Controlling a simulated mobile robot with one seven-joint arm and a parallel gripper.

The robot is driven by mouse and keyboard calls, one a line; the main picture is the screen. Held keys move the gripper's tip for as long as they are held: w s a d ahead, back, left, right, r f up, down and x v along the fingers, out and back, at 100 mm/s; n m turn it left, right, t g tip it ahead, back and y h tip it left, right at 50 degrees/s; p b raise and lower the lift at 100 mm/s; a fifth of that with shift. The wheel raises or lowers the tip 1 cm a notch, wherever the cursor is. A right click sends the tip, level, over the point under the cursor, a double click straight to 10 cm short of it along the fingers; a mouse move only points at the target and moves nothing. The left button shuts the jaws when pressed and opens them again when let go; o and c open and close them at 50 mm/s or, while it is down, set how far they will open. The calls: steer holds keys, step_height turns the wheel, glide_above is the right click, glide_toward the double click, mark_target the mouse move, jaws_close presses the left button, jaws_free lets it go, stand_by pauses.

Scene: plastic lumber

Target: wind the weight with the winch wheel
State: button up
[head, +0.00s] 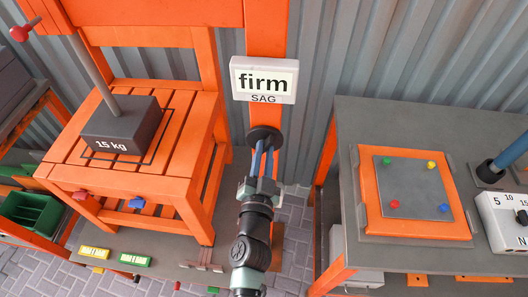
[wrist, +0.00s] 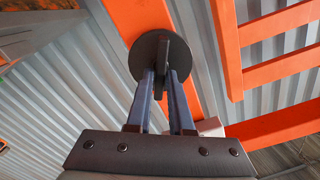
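The weight (head: 120,128) is a dark grey block marked "15 kg". It is at the slatted orange seat, with a grey rod rising from its top. The winch wheel (head: 264,136) is a dark disc on the orange post, below the "firm SAG" sign (head: 264,80). In the wrist view the wheel (wrist: 138,58) has a raised bar across its face. My gripper (head: 263,162) reaches up to the wheel, and its blue fingers (wrist: 162,74) stand on both sides of the bar, seemingly shut on it. The fingertips partly hide the lower part of the wheel.
The orange seat frame (head: 205,130) stands close on the left. At right a grey table (head: 400,120) holds an orange-framed panel (head: 368,190) with coloured knobs and a white dial box (head: 505,225). Yellow and green blocks lie low at left. A corrugated wall is behind.

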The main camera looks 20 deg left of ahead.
steer(key=o, duration=0.3)
steer(key=b+v, duration=0.2)
steer(key=v, duration=1.1)
stand_by(0.4)
